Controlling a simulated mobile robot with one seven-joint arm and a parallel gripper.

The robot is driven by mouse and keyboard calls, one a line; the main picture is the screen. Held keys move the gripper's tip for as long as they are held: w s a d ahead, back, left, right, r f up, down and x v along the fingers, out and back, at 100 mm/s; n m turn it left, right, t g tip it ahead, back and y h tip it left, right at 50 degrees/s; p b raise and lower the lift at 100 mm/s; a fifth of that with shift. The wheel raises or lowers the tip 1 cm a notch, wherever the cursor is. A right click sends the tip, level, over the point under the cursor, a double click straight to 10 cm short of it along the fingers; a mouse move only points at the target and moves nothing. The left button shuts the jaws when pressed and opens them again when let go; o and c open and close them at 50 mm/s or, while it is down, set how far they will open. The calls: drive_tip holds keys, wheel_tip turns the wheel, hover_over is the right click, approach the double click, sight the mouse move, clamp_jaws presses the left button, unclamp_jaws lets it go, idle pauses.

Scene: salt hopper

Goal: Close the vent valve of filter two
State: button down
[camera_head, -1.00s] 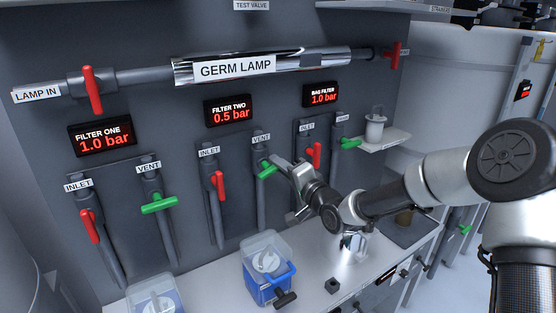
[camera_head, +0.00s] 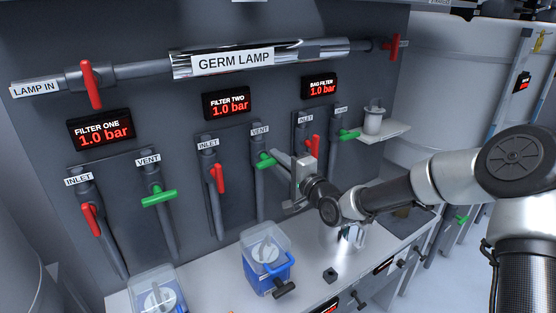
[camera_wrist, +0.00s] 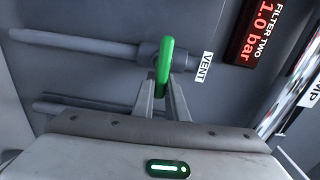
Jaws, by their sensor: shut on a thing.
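The green vent handle of filter two (camera_head: 265,160) sits on its grey pipe below the VENT label. In the wrist view the same handle (camera_wrist: 166,62) stands across the pipe. My gripper (camera_head: 277,160) comes from the right and is shut on this handle; in the wrist view its two fingers (camera_wrist: 162,92) close around the handle's near end. The filter two display (camera_head: 228,104) reads 1.0 bar. The red filter two inlet handle (camera_head: 217,178) hangs roughly along its pipe. My fingers hide part of the vent handle in the head view.
Filter one's green vent handle (camera_head: 158,197) lies across its pipe to the left. The bag filter's red handle (camera_head: 315,147) and green handle (camera_head: 349,135) are close behind my gripper. A blue lidded container (camera_head: 268,271) stands on the white counter (camera_head: 215,291) below.

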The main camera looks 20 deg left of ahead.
drive_tip(key=c, duration=1.8)
unclamp_jaws()
drive_tip(key=shift+o, duration=0.2)
drive_tip(key=shift+s+d, duration=0.1)
drive_tip(key=p+v, duration=0.1)
drive_tip(key=v, duration=1.6)
drive_tip(key=shift+s+f, duration=0.1)
